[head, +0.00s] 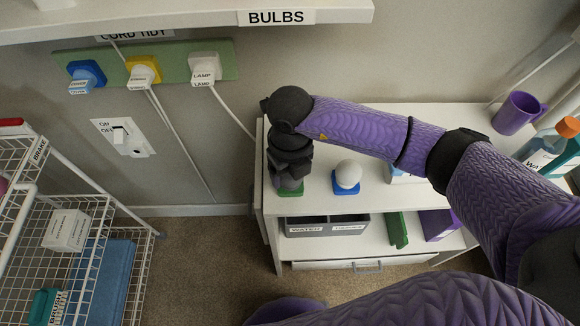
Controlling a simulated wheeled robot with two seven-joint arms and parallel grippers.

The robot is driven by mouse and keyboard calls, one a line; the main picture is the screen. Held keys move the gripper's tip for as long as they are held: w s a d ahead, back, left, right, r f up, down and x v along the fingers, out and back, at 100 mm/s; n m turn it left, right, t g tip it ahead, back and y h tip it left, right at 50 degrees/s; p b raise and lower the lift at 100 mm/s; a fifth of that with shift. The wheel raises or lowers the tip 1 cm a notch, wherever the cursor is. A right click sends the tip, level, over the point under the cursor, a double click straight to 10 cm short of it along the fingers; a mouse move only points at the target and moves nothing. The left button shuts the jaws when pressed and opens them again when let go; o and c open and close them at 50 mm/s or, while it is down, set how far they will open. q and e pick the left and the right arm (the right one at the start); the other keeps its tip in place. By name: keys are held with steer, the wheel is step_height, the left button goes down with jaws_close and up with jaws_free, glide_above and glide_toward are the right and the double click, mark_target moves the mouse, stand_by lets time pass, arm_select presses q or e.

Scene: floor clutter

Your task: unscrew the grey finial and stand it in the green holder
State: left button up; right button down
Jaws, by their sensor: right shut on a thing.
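My right gripper (289,184) points down over the left front part of the white cabinet top. It is shut on the grey finial (291,183), of which only a small part shows between the dark fingers. The green holder (289,192) is directly below the finial, mostly covered by the gripper. I cannot tell whether the finial touches the holder or is seated in it. My left gripper is not in view.
A white ball (347,174) sits on a blue holder (345,188) right of my gripper. A purple mug (515,113) and bottles (545,150) stand at the right. A wire rack (75,210) is at the left. The shelf marked BULBS (190,16) overhangs above.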

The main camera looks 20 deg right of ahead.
steer(key=shift+c, duration=0.6)
jaws_free()
steer(key=shift+o, duration=0.6)
step_height(320, 180, up, 9)
steer(key=p, duration=0.4)
steer(key=shift+r, duration=0.5)
